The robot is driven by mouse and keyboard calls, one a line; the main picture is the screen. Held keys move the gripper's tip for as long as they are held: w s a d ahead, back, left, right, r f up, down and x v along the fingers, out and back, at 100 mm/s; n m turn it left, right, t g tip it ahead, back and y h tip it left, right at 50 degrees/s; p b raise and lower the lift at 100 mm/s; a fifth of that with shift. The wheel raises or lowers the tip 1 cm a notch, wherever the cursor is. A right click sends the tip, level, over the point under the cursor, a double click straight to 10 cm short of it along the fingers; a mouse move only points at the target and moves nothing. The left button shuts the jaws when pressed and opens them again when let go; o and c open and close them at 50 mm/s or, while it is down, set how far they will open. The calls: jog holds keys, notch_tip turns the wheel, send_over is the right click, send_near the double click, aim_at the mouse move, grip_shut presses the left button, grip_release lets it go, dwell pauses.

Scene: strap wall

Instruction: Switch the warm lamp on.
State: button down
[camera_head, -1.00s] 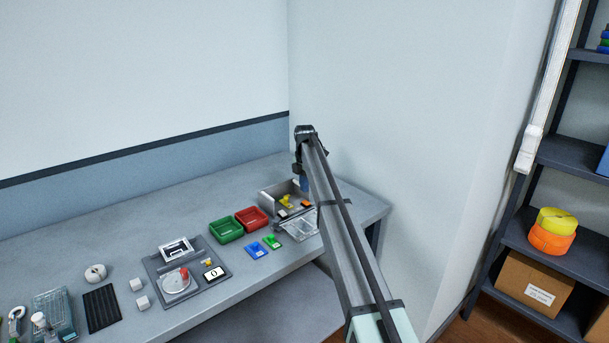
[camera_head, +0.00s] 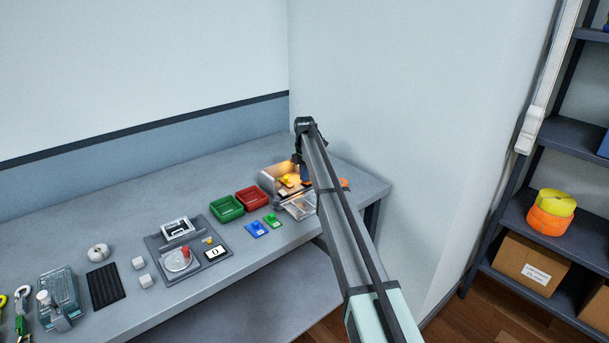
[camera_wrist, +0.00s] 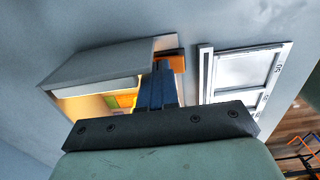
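The warm lamp shows as an orange-yellow glow inside a grey open box (camera_head: 268,178) at the back right of the bench. In the wrist view the box (camera_wrist: 100,62) is lit yellow inside, with orange and green patches. My gripper (camera_head: 304,176) points down at the box's right side. In the wrist view the blue fingers of my gripper (camera_wrist: 160,70) are together, with nothing visible between them. An orange piece (camera_wrist: 176,63) is right beside the fingertips; I cannot tell whether they touch. The switch itself cannot be made out.
A clear-lidded tray (camera_head: 299,205) lies in front of the box. Red (camera_head: 252,199) and green (camera_head: 227,208) bins stand to its left, with blue (camera_head: 256,229) and green (camera_head: 272,220) pieces before them. A side wall rises at right.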

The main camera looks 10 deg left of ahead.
aim_at(307, 182)
jog(key=shift+s+d+f, duration=0.15)
jog(key=shift+s+f, duration=0.05)
jog(key=shift+s+d+r, duration=0.15)
jog(key=shift+s+d, duration=0.35)
jog(key=shift+w, duration=0.1)
notch_tip(307, 182, up, 14)
dwell(0.8)
jog(key=shift+w+a+r, duration=0.15)
jog(key=shift+w+a, duration=0.35)
jog(key=shift+a, duration=0.05)
